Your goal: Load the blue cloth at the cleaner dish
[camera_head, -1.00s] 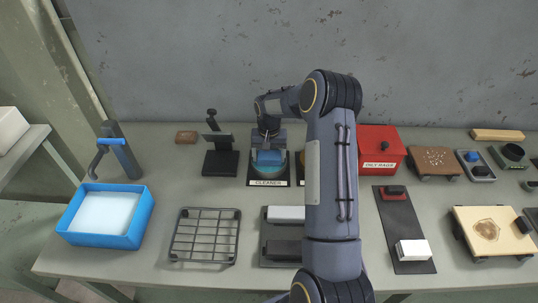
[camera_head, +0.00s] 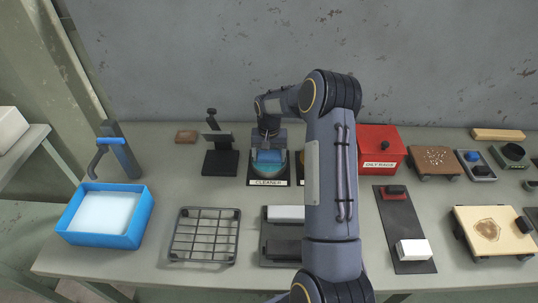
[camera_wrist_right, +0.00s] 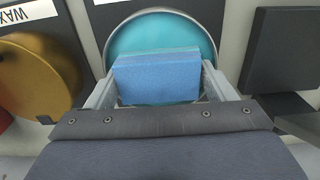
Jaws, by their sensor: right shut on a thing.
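The cleaner dish (camera_head: 268,173) is a round dish with teal liquid, standing on a dark mat labelled CLEANER. It also shows in the right wrist view (camera_wrist_right: 158,32). My right gripper (camera_head: 268,150) is over the dish and shut on the blue cloth (camera_wrist_right: 156,76), a blue block-like pad between its two fingers. In the head view the cloth (camera_head: 269,156) shows just below the fingers, over the dish. I cannot tell whether its lower face touches the liquid. My left gripper is not in view.
The wax dish (camera_wrist_right: 38,70) stands beside the cleaner dish, mostly behind my right arm in the head view. A black stand (camera_head: 220,160) is close to the left. A red oily rags box (camera_head: 380,148), a wire rack (camera_head: 204,236) and a blue tray (camera_head: 108,240) stand around.

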